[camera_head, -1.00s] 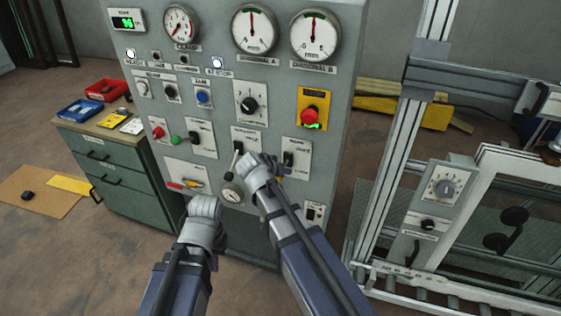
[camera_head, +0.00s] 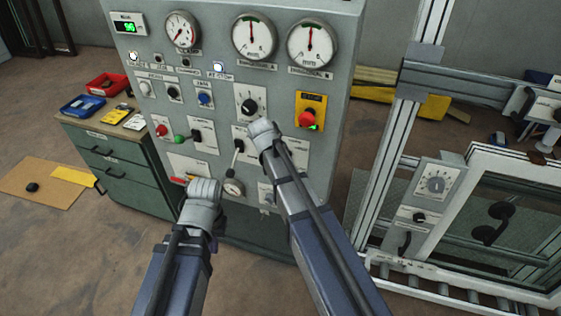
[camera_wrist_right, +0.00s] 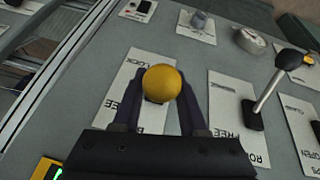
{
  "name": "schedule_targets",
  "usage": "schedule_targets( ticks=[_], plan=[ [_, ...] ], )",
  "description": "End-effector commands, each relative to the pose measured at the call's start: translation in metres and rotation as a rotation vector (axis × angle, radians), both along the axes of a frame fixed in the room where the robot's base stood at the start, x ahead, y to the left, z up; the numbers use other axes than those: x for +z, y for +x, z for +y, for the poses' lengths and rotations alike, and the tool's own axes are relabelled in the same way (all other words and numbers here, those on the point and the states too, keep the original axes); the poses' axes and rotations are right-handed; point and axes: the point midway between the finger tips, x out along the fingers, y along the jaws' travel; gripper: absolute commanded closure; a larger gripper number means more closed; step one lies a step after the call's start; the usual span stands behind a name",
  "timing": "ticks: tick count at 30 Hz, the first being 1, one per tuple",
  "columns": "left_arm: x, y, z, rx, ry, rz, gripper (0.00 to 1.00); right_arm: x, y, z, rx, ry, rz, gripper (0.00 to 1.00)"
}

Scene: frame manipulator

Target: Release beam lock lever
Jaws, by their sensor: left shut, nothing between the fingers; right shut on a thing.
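My right gripper (camera_head: 262,131) is in front of the grey control panel (camera_head: 335,120). In the right wrist view its two dark fingers (camera_wrist_right: 160,102) stand on either side of a yellow ball knob (camera_wrist_right: 161,82) and are shut on it. The knob sits over a white plate (camera_wrist_right: 152,117) with lettering that seems to read LOCK and FREE; its lever stem is mostly hidden beneath the ball. In the head view my right arm hides this lever. My left gripper (camera_head: 202,190) is shut and empty before the panel's lower left part.
Another lever (camera_wrist_right: 268,92) stands on the adjacent plate in the right wrist view. A red emergency button (camera_head: 307,118) is right of my right gripper. A green drawer cabinet (camera_head: 125,170) stands left, and a metal frame (camera_head: 400,150) right.

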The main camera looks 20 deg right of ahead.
Motion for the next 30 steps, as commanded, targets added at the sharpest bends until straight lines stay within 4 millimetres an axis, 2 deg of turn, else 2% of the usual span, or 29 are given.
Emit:
schedule_targets(
  ticks=[5, 6, 13, 23, 30],
  plan=[
    [0.0, 0.0, 0.0, 0.0, 0.0, 0.0, 1.0, 0.001, 0.002, 0.0, 0.0, -0.002, -0.004, 1.0],
    [0.0, 0.0, 0.0, 0.0, 0.0, 0.0, 1.0, 0.001, 0.002, 0.0, 0.0, -0.002, -0.004, 0.57],
    [0.0, 0.0, 0.0, 0.0, 0.0, 0.0, 1.0, 0.001, 0.001, 0.0, 0.0, -0.003, -0.003, 0.31],
    [0.002, 0.0, 0.0, 0.0, 0.0, 0.0, 1.0, 0.002, 0.001, 0.0, 0.0, -0.002, -0.002, 0.29],
    [0.017, 0.0, 0.0, 0.0, 0.0, 0.0, 1.0, 0.017, -0.004, 0.004, 0.001, -0.003, -0.002, 0.29]
  ],
)
